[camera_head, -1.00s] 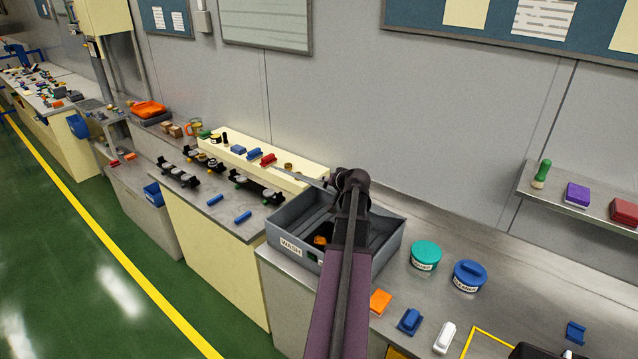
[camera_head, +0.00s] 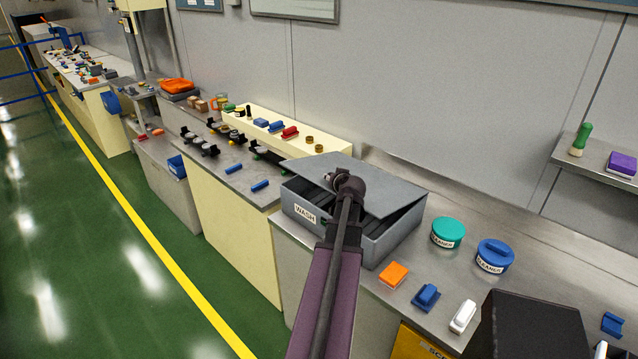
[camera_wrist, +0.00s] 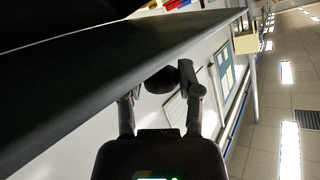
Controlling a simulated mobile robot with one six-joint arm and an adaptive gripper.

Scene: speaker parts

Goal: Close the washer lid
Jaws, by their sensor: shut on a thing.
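The washer (camera_head: 382,247) is a grey box labelled WASH on the metal counter. Its flat grey lid (camera_head: 388,187) lies over most of the top, tilted, with a dark gap along the right and front edges. My gripper (camera_wrist: 158,88) is at the lid's front-left part, and my arm hides some of the box front. In the wrist view the lid (camera_wrist: 110,75) is a big dark slab beside the fingers. The fingers are closed around a dark rounded part at the lid, partly hidden. The inside of the washer is mostly covered.
Right of the washer stand a green-lidded tub (camera_head: 448,232) and a blue-lidded cleaner tub (camera_head: 493,255). An orange block (camera_head: 394,274), a blue piece (camera_head: 426,297) and a white piece (camera_head: 463,316) lie in front. A cream parts rack (camera_head: 330,148) stands close behind on the left.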

